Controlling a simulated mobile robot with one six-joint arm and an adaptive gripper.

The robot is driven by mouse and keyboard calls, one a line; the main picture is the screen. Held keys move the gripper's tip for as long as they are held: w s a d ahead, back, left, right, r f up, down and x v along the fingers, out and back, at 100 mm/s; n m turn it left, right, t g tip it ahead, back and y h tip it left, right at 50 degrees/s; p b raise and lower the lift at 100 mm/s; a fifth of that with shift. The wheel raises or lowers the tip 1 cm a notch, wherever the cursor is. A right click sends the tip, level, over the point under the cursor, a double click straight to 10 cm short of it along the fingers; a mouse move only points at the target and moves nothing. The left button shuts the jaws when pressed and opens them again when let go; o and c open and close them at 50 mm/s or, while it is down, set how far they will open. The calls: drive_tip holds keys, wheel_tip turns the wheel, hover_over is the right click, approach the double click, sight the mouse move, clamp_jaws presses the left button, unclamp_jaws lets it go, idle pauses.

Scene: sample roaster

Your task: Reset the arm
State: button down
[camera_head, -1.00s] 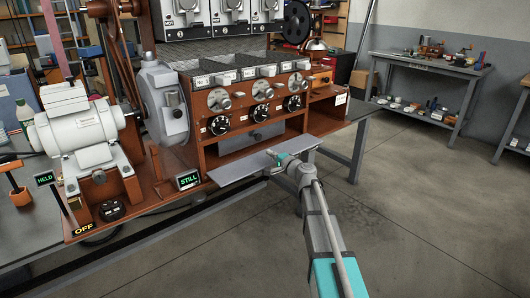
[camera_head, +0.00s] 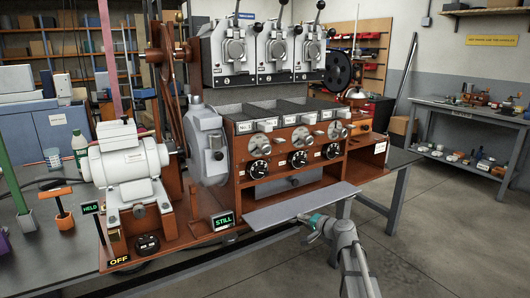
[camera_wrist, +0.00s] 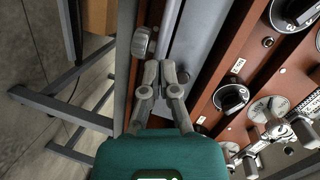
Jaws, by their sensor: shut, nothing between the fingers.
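My arm reaches in from the lower right of the head view. My gripper (camera_head: 305,219) is at the front edge of the grey tray (camera_head: 290,207) that sticks out below the sample roaster (camera_head: 300,145). I cannot tell whether it touches the tray. In the wrist view, my gripper (camera_wrist: 161,66) has its two grey fingers close together with nothing between them. Black dials (camera_wrist: 231,96) on the roaster's brown front are to the right.
A white motor (camera_head: 125,160) stands on the left, with a small display (camera_head: 223,221) reading STILL near the tray. A side bench (camera_head: 460,130) with small parts is at the right. The floor (camera_head: 440,235) between is clear.

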drive_tip(key=s+a+f+n+g+h, duration=0.1)
drive_tip(key=s+a+f+n+g, duration=0.15)
drive_tip(key=s+f+g, duration=0.35)
drive_tip(key=s+a+f+n+g+h, duration=0.1)
drive_tip(key=s+f+n+h, duration=0.2)
drive_tip(key=s, duration=0.6)
drive_tip(key=s+d+f+n+g+h, duration=0.1)
drive_tip(key=s+d+f+g+h, duration=0.2)
drive_tip(key=s, duration=0.5)
drive_tip(key=s+d+f+n+g+h, duration=0.1)
drive_tip(key=s+d+f+g+h, duration=0.15)
drive_tip(key=s, duration=0.45)
wheel_tip(320, 180, up, 34)
drive_tip(key=p, duration=3.4)
drive_tip(key=shift+d, duration=0.25)
drive_tip(key=shift+w+f, duration=0.1)
